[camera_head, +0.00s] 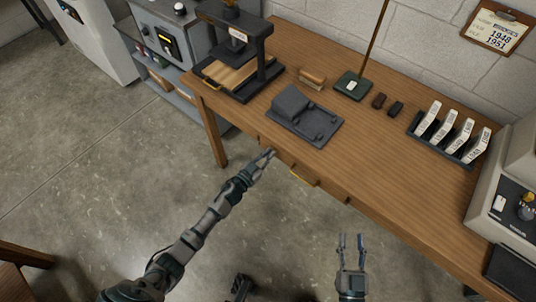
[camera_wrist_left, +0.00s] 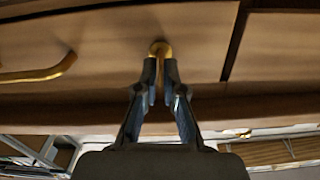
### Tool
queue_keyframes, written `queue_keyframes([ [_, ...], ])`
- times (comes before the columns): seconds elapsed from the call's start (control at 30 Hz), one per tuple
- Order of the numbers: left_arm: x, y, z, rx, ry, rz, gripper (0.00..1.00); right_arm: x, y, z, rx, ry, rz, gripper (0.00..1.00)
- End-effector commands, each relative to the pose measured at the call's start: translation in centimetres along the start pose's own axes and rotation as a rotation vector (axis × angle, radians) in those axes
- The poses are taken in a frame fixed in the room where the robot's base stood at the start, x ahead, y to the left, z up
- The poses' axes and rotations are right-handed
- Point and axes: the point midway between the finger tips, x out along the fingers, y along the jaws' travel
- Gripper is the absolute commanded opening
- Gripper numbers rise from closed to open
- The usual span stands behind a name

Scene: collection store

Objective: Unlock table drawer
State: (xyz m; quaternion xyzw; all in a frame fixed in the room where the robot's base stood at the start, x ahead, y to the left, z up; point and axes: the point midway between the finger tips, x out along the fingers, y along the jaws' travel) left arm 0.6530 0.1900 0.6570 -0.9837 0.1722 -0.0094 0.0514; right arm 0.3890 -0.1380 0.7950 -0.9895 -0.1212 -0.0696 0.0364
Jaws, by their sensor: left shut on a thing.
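The wooden table (camera_head: 380,160) has drawers along its front edge. A drawer front (camera_head: 326,185) carries a brass handle (camera_head: 305,176). The handle also shows at the left of the left wrist view (camera_wrist_left: 40,74). My left gripper (camera_head: 270,153) is at the drawer front, left of the handle in the head view. In the left wrist view, its fingertips (camera_wrist_left: 160,66) are closed on a small brass lock piece (camera_wrist_left: 160,47) on the drawer front. The fingers hide part of it, so I cannot tell whether it is a key. My right gripper (camera_head: 351,241) is open and empty, above the floor before the table.
On the tabletop are a black press (camera_head: 240,50), a dark grey device (camera_head: 305,115), a green-based stand (camera_head: 353,86) and a rack of white tags (camera_head: 455,132). A grey machine (camera_head: 510,190) stands at the right end. The floor before the table is open.

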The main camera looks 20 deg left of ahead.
Motion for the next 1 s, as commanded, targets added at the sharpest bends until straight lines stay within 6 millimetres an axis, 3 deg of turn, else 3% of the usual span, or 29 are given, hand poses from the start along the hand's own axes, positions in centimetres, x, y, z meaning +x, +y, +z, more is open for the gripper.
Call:
queue_keyframes([
  [0.5,-0.1,0.6,0.5,0.448,-0.006,0.003,0.0,-0.6,0.2,1.6,-0.004,-0.113,0.006,0.4],
  [1.0,-0.1,1.1,1.1,0.924,-0.008,0.005,0.0,-0.3,0.3,1.1,-0.006,-0.068,0.004,0.4],
])
